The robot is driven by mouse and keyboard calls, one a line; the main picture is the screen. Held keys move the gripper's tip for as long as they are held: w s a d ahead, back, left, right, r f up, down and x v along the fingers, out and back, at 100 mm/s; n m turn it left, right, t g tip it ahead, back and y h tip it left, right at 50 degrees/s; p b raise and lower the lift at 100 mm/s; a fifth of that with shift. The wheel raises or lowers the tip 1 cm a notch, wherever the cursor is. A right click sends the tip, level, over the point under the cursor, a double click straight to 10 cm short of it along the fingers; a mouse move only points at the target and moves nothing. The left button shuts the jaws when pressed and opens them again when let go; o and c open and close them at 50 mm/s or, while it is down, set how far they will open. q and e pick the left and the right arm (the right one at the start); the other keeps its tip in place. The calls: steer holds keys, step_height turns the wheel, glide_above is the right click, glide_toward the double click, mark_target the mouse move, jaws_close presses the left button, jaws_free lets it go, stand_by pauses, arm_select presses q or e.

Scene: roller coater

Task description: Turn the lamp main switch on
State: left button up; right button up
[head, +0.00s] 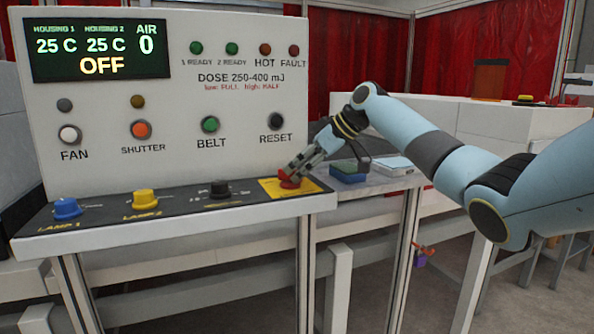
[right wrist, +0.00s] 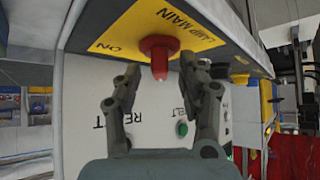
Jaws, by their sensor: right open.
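The lamp main switch is a red knob (head: 290,183) on a yellow plate (head: 314,184) at the right end of the console's dark ledge. In the right wrist view the red knob (right wrist: 159,50) stands on the yellow plate (right wrist: 150,18) marked LAMP MAIN, with ON printed to its left. My right gripper (head: 298,171) is right at the knob. In the right wrist view my right gripper (right wrist: 160,74) is open, one finger on each side of the knob's free end; I cannot tell whether they touch it. My left gripper is not in view.
The display (head: 98,50) reads OFF, 25 C twice and AIR 0. On the ledge are a blue knob (head: 67,208), a yellow knob (head: 144,199) and a black knob (head: 220,189). The upright panel with buttons stands behind.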

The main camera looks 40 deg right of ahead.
steer(key=shift+x, duration=0.75)
steer(key=shift+s, duration=0.1)
jaws_close()
